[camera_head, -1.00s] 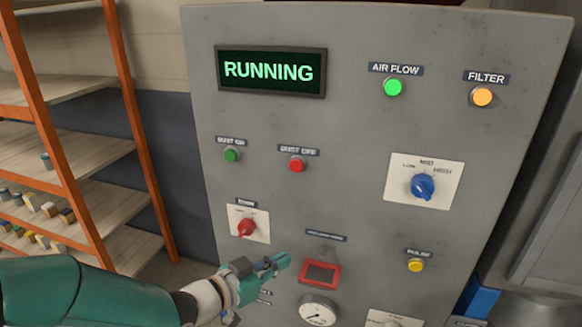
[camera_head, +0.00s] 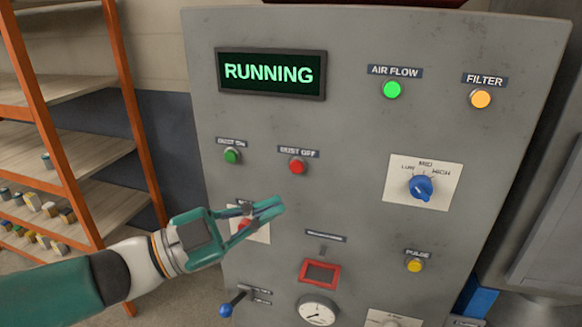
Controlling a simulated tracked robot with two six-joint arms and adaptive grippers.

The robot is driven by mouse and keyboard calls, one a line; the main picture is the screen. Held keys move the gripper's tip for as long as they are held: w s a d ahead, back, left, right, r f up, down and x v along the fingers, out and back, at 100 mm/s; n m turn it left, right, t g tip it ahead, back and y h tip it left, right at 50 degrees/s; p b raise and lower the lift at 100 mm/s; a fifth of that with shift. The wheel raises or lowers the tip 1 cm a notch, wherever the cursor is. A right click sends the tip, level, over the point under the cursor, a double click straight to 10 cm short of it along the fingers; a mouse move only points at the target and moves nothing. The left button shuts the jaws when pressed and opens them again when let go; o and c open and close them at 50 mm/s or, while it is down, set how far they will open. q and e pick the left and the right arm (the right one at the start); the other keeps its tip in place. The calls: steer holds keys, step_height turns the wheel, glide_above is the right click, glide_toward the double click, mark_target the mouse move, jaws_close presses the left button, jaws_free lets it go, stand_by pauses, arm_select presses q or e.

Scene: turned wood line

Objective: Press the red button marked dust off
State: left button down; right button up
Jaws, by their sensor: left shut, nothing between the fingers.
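The red button (camera_head: 297,167) sits on the grey panel (camera_head: 340,120) under a label that reads DUST OFF. A green button (camera_head: 232,156) is to its left under a label that seems to read DUST ON. The display (camera_head: 270,73) reads RUNNING in green. My left gripper (camera_head: 281,204) is shut and empty, below the red button and apart from it in the picture. It partly hides a red knob (camera_head: 245,224) on a white plate. My right gripper is not in view.
The panel also carries a blue selector knob (camera_head: 421,187), a yellow button (camera_head: 414,265) marked PULSE, a red-framed window (camera_head: 320,274), a gauge (camera_head: 318,311) and a blue-tipped lever (camera_head: 226,309). An orange-framed shelf (camera_head: 60,170) stands at the left. The panel around the red button is clear.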

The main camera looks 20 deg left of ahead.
mark_target(296, 167)
arm_select(q)
steer(key=shift+w+d+p, duration=0.15)
steer(key=shift+w+p, duration=0.5)
steer(key=shift+w, duration=3.7)
steer(key=shift+w, duration=0.15)
steer(key=shift+w, duration=0.25)
steer(key=shift+w, duration=0.3)
steer(key=shift+s, duration=0.1)
steer(key=shift+s+b, duration=0.3)
steer(key=shift+s, duration=0.4)
